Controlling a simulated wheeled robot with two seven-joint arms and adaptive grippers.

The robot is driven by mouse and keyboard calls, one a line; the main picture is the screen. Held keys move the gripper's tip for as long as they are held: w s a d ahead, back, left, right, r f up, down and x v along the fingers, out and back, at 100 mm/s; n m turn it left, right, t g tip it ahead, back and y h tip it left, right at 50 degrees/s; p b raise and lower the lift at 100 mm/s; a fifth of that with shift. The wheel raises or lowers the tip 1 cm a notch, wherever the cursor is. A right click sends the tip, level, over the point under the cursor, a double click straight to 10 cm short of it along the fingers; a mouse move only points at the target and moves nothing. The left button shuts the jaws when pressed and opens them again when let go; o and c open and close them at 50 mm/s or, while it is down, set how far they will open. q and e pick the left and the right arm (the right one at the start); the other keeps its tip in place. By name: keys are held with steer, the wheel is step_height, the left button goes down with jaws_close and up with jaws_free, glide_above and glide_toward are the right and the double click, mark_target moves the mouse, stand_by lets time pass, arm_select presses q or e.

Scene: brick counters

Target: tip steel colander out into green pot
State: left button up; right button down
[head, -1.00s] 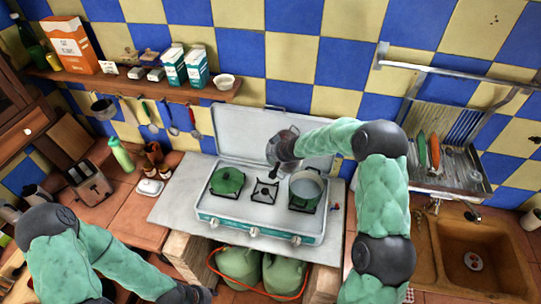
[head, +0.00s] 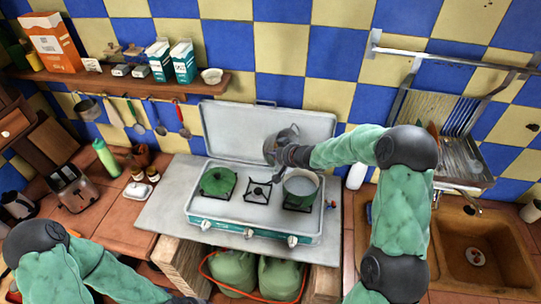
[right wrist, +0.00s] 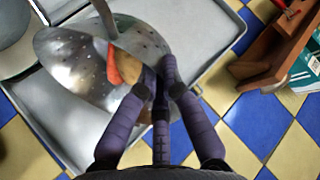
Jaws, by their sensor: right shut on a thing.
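The steel colander (head: 284,138) is held up above the back of the stove, near the raised lid. My right gripper (head: 280,152) is shut on its near side. In the right wrist view the colander (right wrist: 75,65) is tilted, with an orange piece and a tan piece inside, partly behind the fingers (right wrist: 163,80). The open green pot (head: 300,189) stands on the right burner, to the right of and below the colander. Its pale inside shows, and I see no food in it. My left gripper (head: 186,300) is barely in view at the bottom edge, its fingers hidden.
A green lidded-looking vessel (head: 217,182) sits on the left burner; the middle burner (head: 258,192) is bare. The stove lid (head: 262,128) stands open behind. A shelf (head: 130,82) with cartons and hanging utensils is at left. A dish rack (head: 455,150) and sink (head: 485,250) are at right.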

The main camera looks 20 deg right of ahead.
steer(key=shift+s+d+f+t+y+b, duration=0.25)
steer(key=shift+s+d+t+b, duration=0.15)
steer(key=shift+s+d+b, duration=0.15)
steer(key=shift+s+d+f+t+y+b, duration=0.1)
steer(key=shift+s+d+t+y+b, duration=0.15)
steer(key=shift+s+d+t+b, duration=0.25)
steer(key=s+d+f+m+t+y+b, duration=0.1)
steer(key=s+d+t+b, duration=0.4)
steer(key=b, duration=0.6)
steer(key=shift+s+f+m+y, duration=0.4)
steer(key=shift+s+m+y, duration=0.1)
steer(key=shift+s+y, duration=0.35)
steer(key=shift+w+r, duration=0.1)
steer(key=shift+r, duration=0.05)
steer(key=shift+b, duration=0.5)
stand_by(0.8)
stand_by(0.5)
